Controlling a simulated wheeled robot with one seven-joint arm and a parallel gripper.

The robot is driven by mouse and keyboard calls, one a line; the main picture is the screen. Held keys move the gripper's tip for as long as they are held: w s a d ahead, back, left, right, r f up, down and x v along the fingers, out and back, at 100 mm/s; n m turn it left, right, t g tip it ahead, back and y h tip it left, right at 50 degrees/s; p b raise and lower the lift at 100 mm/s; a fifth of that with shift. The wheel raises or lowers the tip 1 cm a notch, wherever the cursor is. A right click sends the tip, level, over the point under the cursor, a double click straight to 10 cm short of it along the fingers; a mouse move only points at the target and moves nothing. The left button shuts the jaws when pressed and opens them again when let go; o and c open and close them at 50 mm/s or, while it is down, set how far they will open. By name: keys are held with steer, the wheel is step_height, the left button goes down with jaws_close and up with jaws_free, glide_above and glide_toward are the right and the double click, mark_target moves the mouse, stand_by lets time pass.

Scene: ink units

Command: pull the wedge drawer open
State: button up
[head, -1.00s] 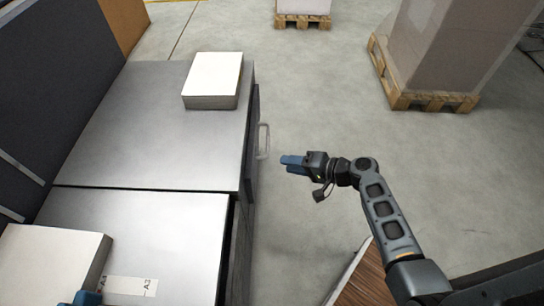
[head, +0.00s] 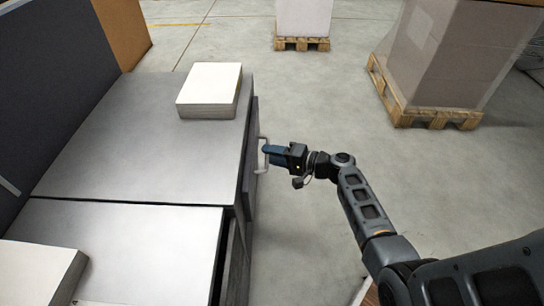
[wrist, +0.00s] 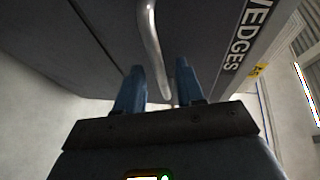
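The wedge drawer (wrist: 85,45) has a dark front, with a label (wrist: 243,35) reading "WEDGES" along one edge in the wrist view. Its pale bar handle (head: 262,158) stands out from the cabinet's right side in the head view. The handle (wrist: 150,40) also shows in the wrist view, with its end reaching between my fingertips. My gripper (head: 268,152) is at the handle, its blue fingers pointing left toward the cabinet. In the wrist view my gripper (wrist: 158,85) is open, a finger on each side of the bar; contact is not clear.
The metal cabinet top (head: 130,140) carries a white paper stack (head: 208,90). Another paper stack (head: 40,275) lies on the nearer unit (head: 140,245). Wrapped loads on pallets (head: 435,115) stand at the back right.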

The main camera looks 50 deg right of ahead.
steer(key=shift+w, duration=0.1)
steer(key=shift+c, duration=0.5)
jaws_close()
